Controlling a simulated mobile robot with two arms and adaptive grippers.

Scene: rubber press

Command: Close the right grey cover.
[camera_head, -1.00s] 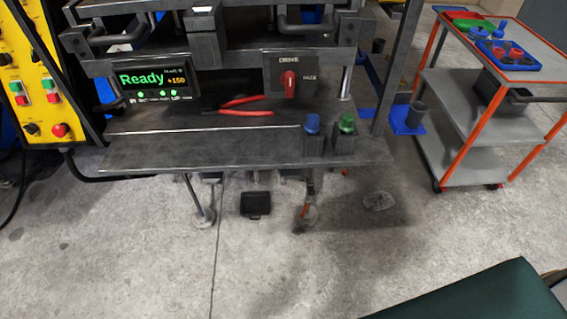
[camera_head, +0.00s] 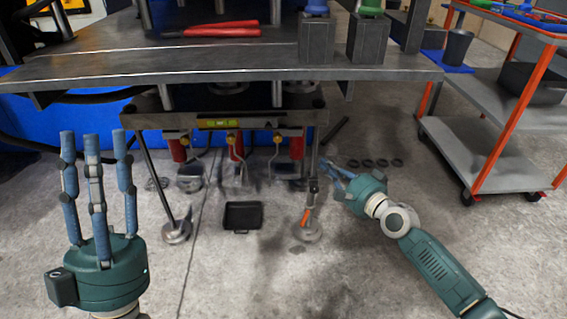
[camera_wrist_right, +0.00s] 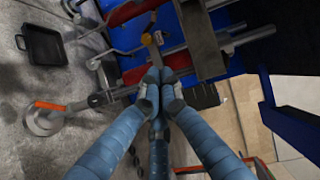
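Under the press table, small grey parts sit beside the red cylinders, one in the middle (camera_head: 232,174) and one at the right (camera_head: 287,172). I cannot tell for sure which is the right grey cover or how far open it is. My right gripper (camera_head: 330,168) is at the right end of the press underside, beside the right leg. In the right wrist view its fingertips (camera_wrist_right: 158,82) meet in front of dark bars and blue panels, with nothing seen between them. My left gripper (camera_head: 98,140) points up at the left, fingers spread and empty.
The press table edge (camera_head: 220,70) runs above both hands. The press feet (camera_head: 176,232) and a black tray (camera_head: 243,216) are on the floor. The tray also shows in the right wrist view (camera_wrist_right: 42,45). A trolley (camera_head: 472,150) stands at the right.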

